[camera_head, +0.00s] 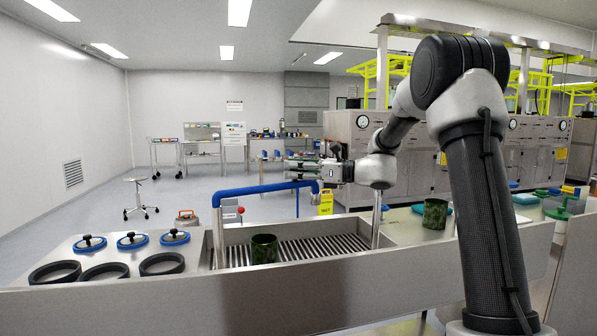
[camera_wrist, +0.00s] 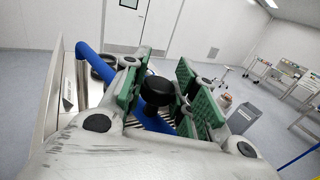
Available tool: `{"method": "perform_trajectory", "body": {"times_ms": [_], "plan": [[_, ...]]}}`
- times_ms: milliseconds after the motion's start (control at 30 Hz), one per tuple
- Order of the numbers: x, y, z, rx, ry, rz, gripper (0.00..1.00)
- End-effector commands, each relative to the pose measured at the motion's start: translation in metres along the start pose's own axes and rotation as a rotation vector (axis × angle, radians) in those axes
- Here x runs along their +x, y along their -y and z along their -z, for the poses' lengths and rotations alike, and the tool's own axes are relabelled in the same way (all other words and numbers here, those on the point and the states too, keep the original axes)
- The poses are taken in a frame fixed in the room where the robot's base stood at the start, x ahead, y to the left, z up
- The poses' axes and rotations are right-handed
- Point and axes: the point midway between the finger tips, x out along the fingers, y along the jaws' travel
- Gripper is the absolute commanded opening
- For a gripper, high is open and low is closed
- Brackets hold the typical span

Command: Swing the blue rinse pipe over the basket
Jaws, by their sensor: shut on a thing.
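The blue rinse pipe (camera_head: 262,189) rises at the sink's left end and runs right across the back of the sink; its free end turns down near my gripper (camera_head: 296,171). In the wrist view, the green-padded fingers (camera_wrist: 160,92) stand on both sides of a black round knob (camera_wrist: 156,90) with blue pipe (camera_wrist: 90,60) behind and below it. A dark green mottled cylinder, seemingly the basket (camera_head: 264,248), stands upright in the sink, left of and nearer than the pipe's free end.
The steel sink (camera_head: 310,273) has a slatted floor, clear to the right of the cylinder. A second green cylinder (camera_head: 435,213) stands on the right counter. Blue-rimmed lids (camera_head: 132,241) and black rings (camera_head: 104,272) lie on the left counter. A yellow sign (camera_head: 325,203) stands behind.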

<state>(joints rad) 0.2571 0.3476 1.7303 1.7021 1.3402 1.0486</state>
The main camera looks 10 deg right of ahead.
Motion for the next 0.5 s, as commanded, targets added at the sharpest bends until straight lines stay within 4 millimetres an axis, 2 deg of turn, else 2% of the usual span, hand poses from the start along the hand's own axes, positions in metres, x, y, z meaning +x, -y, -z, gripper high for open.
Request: {"method": "perform_trajectory", "body": {"times_ms": [167,200,300,500], "plan": [[-0.0005,-0.0003,-0.0007,-0.001,0.001,0.001,0.0],[-0.0006,-0.0003,-0.0007,-0.001,0.0,0.001,0.3],[-0.0006,-0.0003,-0.0006,-0.001,0.0,0.001,0.48],[-0.0005,-0.0004,-0.0002,-0.001,0.0,0.002,0.49]]}}
